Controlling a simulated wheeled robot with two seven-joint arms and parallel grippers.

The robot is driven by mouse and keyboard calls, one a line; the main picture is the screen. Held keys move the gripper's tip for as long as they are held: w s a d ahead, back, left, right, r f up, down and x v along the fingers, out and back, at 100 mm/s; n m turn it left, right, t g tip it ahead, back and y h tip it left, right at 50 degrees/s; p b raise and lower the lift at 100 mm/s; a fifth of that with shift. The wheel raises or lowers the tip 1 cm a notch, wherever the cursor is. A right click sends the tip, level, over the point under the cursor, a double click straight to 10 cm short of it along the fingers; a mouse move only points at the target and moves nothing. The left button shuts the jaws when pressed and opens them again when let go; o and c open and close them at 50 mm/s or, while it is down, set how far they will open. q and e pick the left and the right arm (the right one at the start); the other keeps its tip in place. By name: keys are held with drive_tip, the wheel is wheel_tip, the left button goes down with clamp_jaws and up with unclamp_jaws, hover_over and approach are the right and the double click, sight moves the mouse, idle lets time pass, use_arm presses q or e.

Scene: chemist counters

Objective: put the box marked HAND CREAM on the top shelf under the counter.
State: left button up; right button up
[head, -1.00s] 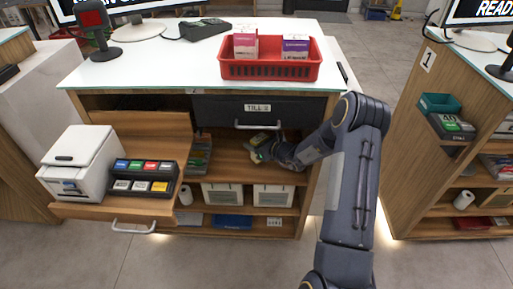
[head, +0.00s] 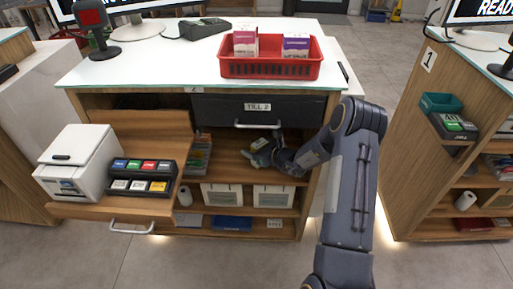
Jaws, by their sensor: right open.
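My right arm reaches to the top shelf (head: 228,160) under the counter, below the till drawer. My right gripper (head: 261,155) is open inside this shelf space. A small pale box with a yellowish-green part (head: 259,143) is at its fingers. Its marking is too small to read, so I cannot confirm that it is the HAND CREAM box. I cannot tell whether the fingers still touch it. My left gripper is not in view.
A red basket (head: 270,70) with a pink box (head: 245,43) and a purple box (head: 295,46) stands on the counter.

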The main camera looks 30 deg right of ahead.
drive_tip(key=p+v, duration=0.1)
drive_tip(key=v, duration=1.1)
drive_tip(key=shift+r, duration=0.1)
